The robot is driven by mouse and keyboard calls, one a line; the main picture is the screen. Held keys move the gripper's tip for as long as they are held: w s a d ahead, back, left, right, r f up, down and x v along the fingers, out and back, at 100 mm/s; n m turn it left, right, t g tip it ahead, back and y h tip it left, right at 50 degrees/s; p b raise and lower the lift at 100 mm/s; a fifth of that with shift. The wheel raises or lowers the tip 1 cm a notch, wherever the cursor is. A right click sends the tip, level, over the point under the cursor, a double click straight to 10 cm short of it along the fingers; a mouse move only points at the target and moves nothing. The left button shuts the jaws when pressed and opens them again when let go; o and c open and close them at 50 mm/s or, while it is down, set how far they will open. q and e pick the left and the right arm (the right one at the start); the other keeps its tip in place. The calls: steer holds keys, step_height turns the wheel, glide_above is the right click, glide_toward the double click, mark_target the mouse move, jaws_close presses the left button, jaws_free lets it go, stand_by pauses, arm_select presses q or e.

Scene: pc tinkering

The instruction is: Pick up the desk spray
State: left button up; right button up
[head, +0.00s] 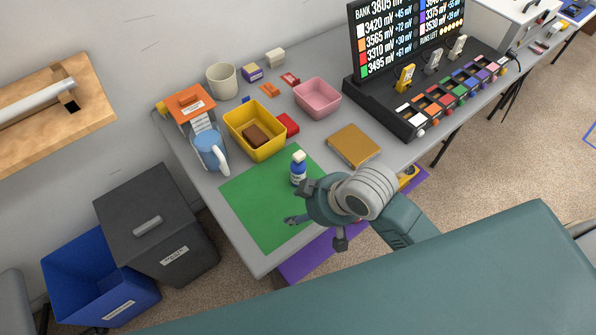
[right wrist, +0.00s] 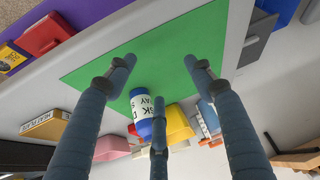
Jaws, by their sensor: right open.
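The desk spray is a small blue bottle with a white label and white cap (head: 298,171). It stands upright on the green mat (head: 250,200) on the grey desk. My right gripper (head: 314,214) is just in front of and to the right of it, low over the mat's right edge, with its fingers spread and empty. In the right wrist view, the bottle (right wrist: 141,108) is between the left finger and the middle finger, seemingly beyond the fingertips (right wrist: 158,68). Whether any finger touches it I cannot tell. My left gripper is not in view.
A blue pitcher (head: 210,151), a yellow bin (head: 236,135) and a pink bin (head: 318,110) stand behind the mat. A brown box (head: 354,145) lies to the right. A black display stand (head: 378,98) stands farther right. The left part of the mat is clear.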

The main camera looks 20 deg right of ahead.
mark_target(302, 163)
steer(key=w+d+r+n+g, duration=0.1)
steer(key=w+d+r+n, duration=0.3)
steer(key=w+r, duration=0.6)
step_height(302, 163, down, 3)
steer(key=shift+s+r+m, duration=0.1)
steer(key=shift+s+m, duration=0.05)
steer(key=shift+m, duration=0.45)
steer(key=shift+d+p+x, duration=0.2)
steer(key=shift+p+x, duration=0.15)
steer(key=shift+x, duration=2.45)
steer(key=shift+s, duration=0.2)
steer(key=shift+c, duration=0.3)
